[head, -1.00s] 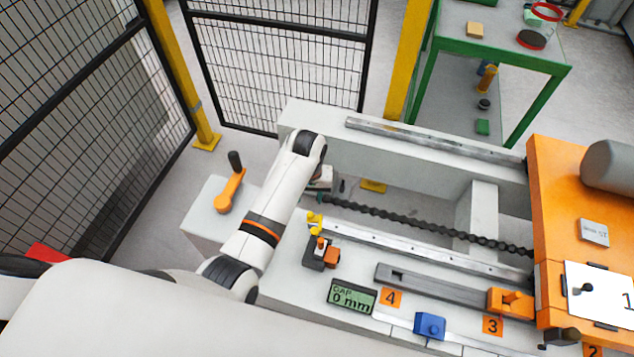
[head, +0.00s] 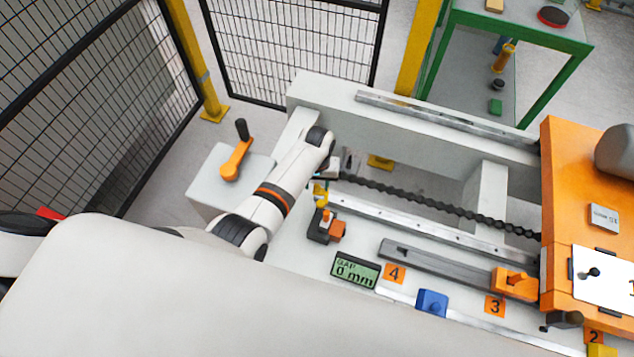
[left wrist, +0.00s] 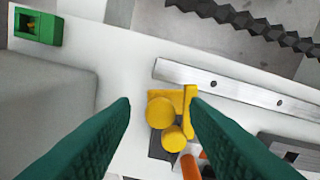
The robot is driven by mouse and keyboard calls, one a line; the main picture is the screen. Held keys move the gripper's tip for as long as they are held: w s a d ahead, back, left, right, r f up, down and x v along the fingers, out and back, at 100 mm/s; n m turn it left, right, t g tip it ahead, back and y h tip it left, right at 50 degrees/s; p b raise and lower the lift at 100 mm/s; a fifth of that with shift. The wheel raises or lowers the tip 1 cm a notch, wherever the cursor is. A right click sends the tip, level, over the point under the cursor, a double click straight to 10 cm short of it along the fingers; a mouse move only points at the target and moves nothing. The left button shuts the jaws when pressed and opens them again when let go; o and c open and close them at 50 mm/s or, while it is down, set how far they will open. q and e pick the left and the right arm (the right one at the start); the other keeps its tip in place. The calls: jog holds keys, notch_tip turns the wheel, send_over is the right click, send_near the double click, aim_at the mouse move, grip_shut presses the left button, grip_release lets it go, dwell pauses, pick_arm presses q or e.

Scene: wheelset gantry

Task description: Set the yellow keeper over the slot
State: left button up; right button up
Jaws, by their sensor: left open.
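The yellow keeper (head: 320,195) is a small piece with round knobs and an upright bar, by the dark bracket (head: 320,228) on the white bed. In the left wrist view the keeper (left wrist: 160,112) lies in the gap between my fingertips, in front of the dark bracket (left wrist: 160,148). My left gripper (left wrist: 160,103) is open, its green fingers on either side of the keeper; the right finger looks close to its bar. I cannot tell whether they touch. In the head view my arm partly hides this gripper. I cannot tell which opening is the slot. My right gripper is out of view.
A steel rail (head: 400,222) and a dark chain-like screw (head: 430,208) run rightward from the keeper. An orange knob (head: 335,230) stands on the bracket. A gap display (head: 355,270) reads 0 mm.

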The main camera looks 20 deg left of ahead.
pick_arm(q)
jog(key=shift+c, duration=0.4)
grip_shut()
